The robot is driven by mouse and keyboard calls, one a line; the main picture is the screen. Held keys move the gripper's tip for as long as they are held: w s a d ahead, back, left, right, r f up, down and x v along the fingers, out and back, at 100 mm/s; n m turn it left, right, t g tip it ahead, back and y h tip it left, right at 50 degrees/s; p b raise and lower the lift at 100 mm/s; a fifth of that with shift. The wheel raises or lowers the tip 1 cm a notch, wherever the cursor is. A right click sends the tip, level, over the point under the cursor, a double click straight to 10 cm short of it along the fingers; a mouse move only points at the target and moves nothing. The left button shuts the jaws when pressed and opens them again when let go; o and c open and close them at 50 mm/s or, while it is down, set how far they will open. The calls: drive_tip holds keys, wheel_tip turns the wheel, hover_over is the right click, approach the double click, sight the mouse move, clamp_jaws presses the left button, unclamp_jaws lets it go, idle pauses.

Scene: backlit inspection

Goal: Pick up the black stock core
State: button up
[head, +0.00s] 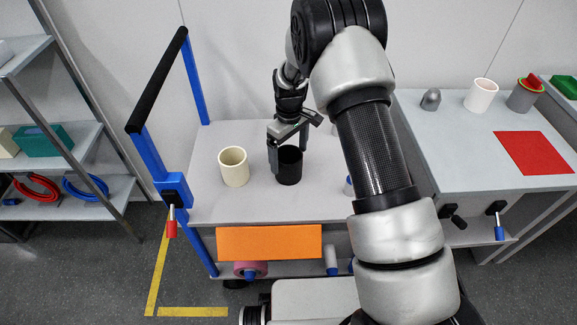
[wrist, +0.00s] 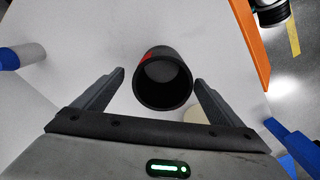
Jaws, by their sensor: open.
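The black stock core (head: 289,168) is a dark hollow cylinder standing upright on the grey cart top (head: 210,205). Nothing is held.
A cream cylinder (head: 234,168) stands close left of the core. A blue-and-white piece (head: 348,187) is partly hidden by my arm. The cart has a blue frame with a black handle (head: 158,80) at left. A bench with a red sheet (head: 535,153) is at right.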

sight(290, 157)
wheel_tip(290, 157, down, 5)
drive_tip(key=shift+s+a+r+b, duration=0.1)
drive_tip(key=shift+s+r+b, duration=0.1)
drive_tip(key=shift+b, duration=0.3)
drive_tip(key=shift+r, duration=0.1)
drive_tip(key=c, duration=1.2)
